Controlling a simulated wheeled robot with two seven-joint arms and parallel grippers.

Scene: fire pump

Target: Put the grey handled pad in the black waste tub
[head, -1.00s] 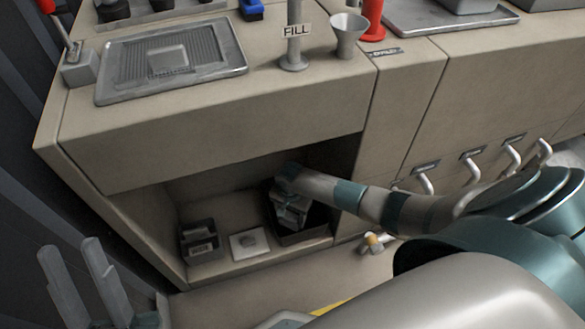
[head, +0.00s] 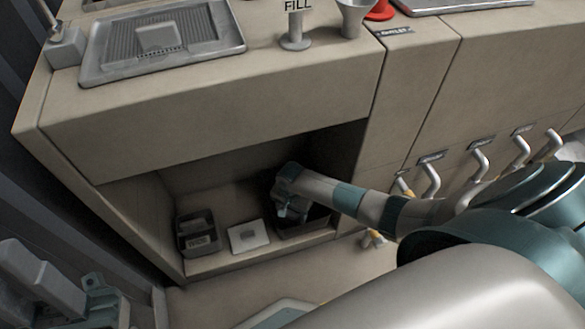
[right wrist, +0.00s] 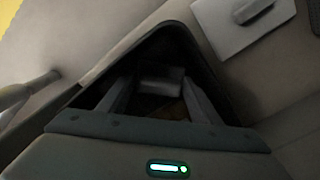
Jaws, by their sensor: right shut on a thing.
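The black waste tub (head: 303,229) stands at the right in the low recess under the counter. My right gripper (head: 287,208) reaches down into the tub's opening. In the right wrist view, the tub's dark wall (right wrist: 238,88) surrounds the fingers. The fingers are shut on a light grey block, which looks like the grey handled pad (right wrist: 160,84); its lower part is in shadow, so I cannot tell whether it touches the tub floor. My left gripper (head: 45,285) is at the lower left, away from the recess, its fingertips unclear.
A white square plate with a small grey handle (head: 248,236) lies left of the tub. A dark grey caddy (head: 197,234) stands further left. The recess's upper edge hangs above my right arm. A ridged grey tray (head: 215,40) and a FILL post (head: 296,30) are on the counter.

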